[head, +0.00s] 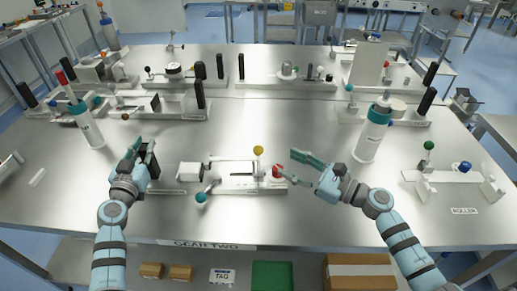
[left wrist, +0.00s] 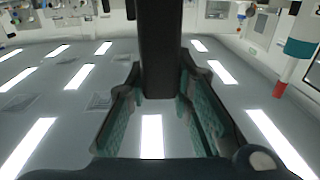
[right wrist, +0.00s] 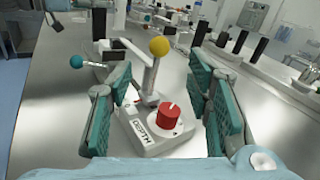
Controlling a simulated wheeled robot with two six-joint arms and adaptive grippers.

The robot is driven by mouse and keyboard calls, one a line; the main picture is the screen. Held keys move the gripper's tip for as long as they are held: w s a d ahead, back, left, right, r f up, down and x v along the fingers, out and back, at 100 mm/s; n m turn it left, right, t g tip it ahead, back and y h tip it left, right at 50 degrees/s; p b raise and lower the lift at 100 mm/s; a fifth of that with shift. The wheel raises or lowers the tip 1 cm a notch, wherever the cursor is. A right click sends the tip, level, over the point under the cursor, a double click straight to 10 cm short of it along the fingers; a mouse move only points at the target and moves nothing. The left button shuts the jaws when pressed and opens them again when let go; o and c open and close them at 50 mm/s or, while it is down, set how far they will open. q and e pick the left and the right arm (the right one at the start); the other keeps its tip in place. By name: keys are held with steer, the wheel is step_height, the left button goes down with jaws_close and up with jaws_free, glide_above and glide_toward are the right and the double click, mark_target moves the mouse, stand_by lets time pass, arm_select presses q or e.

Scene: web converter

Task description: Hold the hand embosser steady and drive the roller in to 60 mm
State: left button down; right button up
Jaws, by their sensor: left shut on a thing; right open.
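The device I take for the hand embosser (head: 235,184) sits at the middle front of the bench, with a white body, a yellow ball on a lever (head: 258,151) and a teal ball (head: 201,197). At its right end is a red knob (head: 277,171); the right wrist view shows the knob (right wrist: 169,115) beside the word DEPTH. My left gripper (head: 143,156) is shut on a black upright handle (left wrist: 160,45) at the device's left. My right gripper (head: 303,167) is open, its fingers on either side of the view toward the knob. I cannot make out the roller itself.
A white bottle with a teal cap (head: 373,135) stands behind my right gripper, another (head: 88,125) at the left. A fixture with a green ball (head: 452,176) stands at the right near a ROLLER label (head: 464,211). Several devices line the back. Bare steel lies around the embosser.

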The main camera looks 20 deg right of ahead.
mark_target(258, 149)
steer(key=x, duration=1.1)
jaws_close()
